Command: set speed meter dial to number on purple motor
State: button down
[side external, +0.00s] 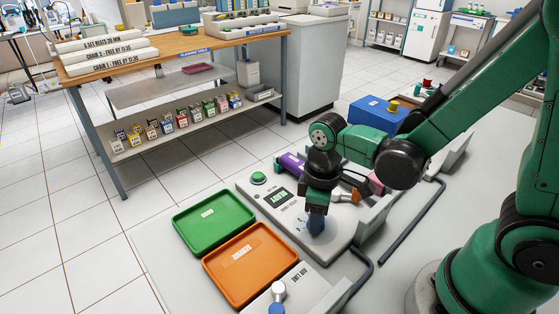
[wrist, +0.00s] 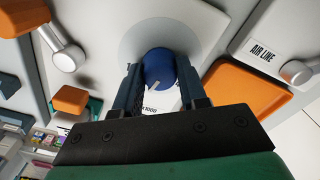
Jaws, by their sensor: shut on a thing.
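The blue speed dial (wrist: 158,68) sits on the panel of a light grey console (side external: 262,209). In the wrist view it is between the two fingers of my gripper (wrist: 160,85), which are shut on it. A grey pointer mark shows on the dial, and printing ending in "1000" shows beside it, partly hidden. In the side view my gripper (side external: 316,212) points down onto the dial, which shows below the fingers. The purple motor (side external: 291,164) lies at the back of the console, partly behind my arm. Its number is not readable. A small display (side external: 280,198) shows unclear characters.
A green tray (side external: 214,222) and an orange tray (side external: 250,264) lie left of the console. A green button (side external: 259,179) is at its back left. An orange-handled part (side external: 345,196) stands right of my gripper. A blue box (side external: 377,115) is behind. An air line unit (side external: 290,292) is in front.

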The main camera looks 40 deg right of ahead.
jog(key=n, duration=0.6)
jog(key=shift+n, duration=0.3)
dwell(0.4)
jog(key=shift+c, duration=2.4)
grip_release()
jog(key=shift+r, duration=2.85)
jog(key=w+d+r+m+t, duration=0.1)
jog(key=d+r+m+t, duration=0.2)
jog(key=m, duration=1)
notch_tip(320, 180, up, 3)
jog(key=t, duration=0.4)
jog(key=shift+d+f, duration=0.15)
jog(key=shift+d, duration=0.15)
